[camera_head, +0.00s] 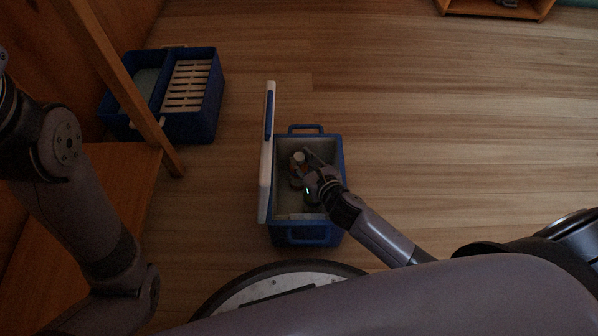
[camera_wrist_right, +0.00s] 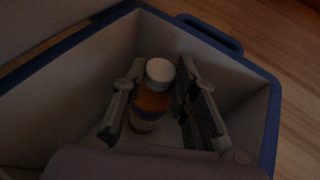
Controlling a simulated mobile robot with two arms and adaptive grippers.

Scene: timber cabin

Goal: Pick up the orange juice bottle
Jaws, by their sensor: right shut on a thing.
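The orange juice bottle (camera_wrist_right: 151,104) stands inside the blue cooler box, with an orange body and a white cap. In the head view the bottle (camera_head: 298,160) shows partly behind my right gripper (camera_head: 304,169). In the right wrist view my right gripper (camera_wrist_right: 156,104) has one finger on each side of the bottle, and it is shut on it. The cooler box (camera_head: 338,154) is blue outside and pale inside, with its white lid (camera_head: 266,165) standing open on the left. My left arm shows at the left of the head view, but its gripper is out of view.
A blue crate (camera_head: 207,123) with a white slatted insert stands on the floor at the upper left, beside a wooden bench frame. A wooden box (camera_head: 495,8) is at the top right. The plank floor right of the cooler is clear.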

